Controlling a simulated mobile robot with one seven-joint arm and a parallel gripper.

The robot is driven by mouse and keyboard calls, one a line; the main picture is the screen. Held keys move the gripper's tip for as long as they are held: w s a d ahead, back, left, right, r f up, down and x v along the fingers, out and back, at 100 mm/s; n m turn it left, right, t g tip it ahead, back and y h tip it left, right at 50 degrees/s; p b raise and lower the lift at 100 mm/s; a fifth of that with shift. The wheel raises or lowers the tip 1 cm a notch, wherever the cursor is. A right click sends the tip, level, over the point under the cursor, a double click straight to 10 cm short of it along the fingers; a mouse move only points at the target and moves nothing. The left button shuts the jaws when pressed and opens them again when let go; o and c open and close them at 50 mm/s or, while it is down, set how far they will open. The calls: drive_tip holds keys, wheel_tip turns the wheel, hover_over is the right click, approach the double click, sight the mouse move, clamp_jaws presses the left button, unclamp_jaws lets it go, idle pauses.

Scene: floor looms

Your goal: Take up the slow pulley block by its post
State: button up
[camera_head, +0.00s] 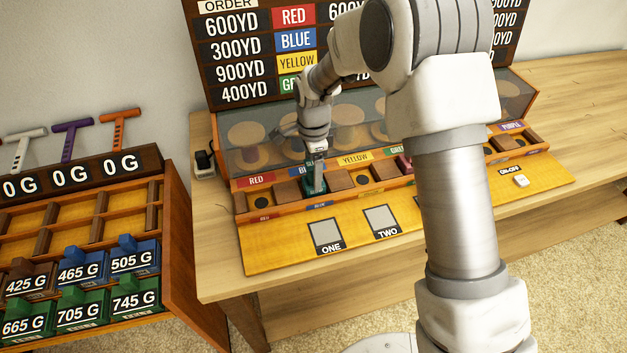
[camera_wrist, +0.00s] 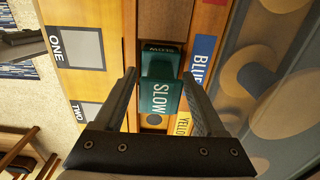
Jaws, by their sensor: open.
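The slow pulley block (camera_wrist: 160,98) is teal with white SLOW lettering. In the wrist view it lies between the two fingers of my gripper (camera_wrist: 160,76), with a visible gap on each side. The fingers are open and hold nothing. In the head view the teal block (camera_head: 313,187) sits in the row of slots in front of the BLUE label, and my gripper (camera_head: 317,168) is right over it, pointing down. My gripper partly hides the block there, and I cannot clearly make out its post.
The loom's orange front panel (camera_head: 290,243) has grey pads marked ONE and TWO. Brown blocks (camera_head: 288,192) sit beside the teal block. A glass case (camera_head: 250,143) with spools stands close behind. A rack (camera_head: 168,215) of weight-labelled blocks stands at left.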

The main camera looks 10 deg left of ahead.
clamp_jaws()
drive_tip(key=shift+r, duration=0.1)
idle(0.3)
drive_tip(key=shift+r, duration=0.55)
drive_tip(key=r, duration=0.2)
drive_tip(key=d+r, duration=0.1)
drive_tip(key=shift+w+d+r+p, duration=0.1)
drive_tip(key=shift+w+r+p, duration=0.05)
drive_tip(key=shift+r+p, duration=0.25)
drive_tip(key=w+d+r, duration=0.2)
drive_tip(key=d+r, duration=0.4)
drive_tip(key=d, duration=0.4)
drive_tip(key=shift+d+p, duration=0.15)
drive_tip(key=shift+p, duration=0.25)
